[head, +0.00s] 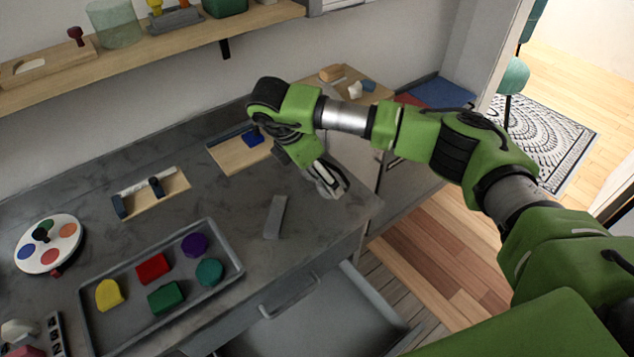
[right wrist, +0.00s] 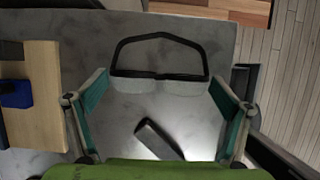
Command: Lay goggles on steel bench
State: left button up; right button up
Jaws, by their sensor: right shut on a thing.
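The goggles (right wrist: 158,75), with a dark frame, a dark strap or temple loop and pale lenses, span the gap between my right gripper's fingertips in the right wrist view. My right gripper (right wrist: 160,82) is shut on them, its green-padded fingers wide apart at the two sides. In the head view my right gripper (head: 330,182) points down over the right end of the grey steel bench (head: 225,205). The goggles are hard to make out there. I cannot tell whether they touch the bench. My left gripper is not in view.
A grey bar (head: 275,216) lies on the bench close to my right gripper. A wooden board with a blue block (head: 252,138) is behind. A tray (head: 240,270) of coloured pieces is left. An open drawer (head: 350,315) juts out in front.

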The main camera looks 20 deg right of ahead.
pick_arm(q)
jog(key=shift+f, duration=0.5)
pick_arm(e)
jog(key=shift+f, duration=0.95)
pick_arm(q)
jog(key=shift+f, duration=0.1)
pick_arm(e)
jog(key=shift+f, duration=0.1)
jog(key=o, duration=0.8)
jog(key=shift+r, duration=0.25)
pick_arm(q)
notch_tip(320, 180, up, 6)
jog(key=p, duration=0.5)
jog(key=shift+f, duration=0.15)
pick_arm(e)
jog(key=v, duration=1.1)
jog(key=shift+r, duration=0.35)
jog(key=shift+s+a, duration=0.1)
jog(key=shift+a, duration=0.05)
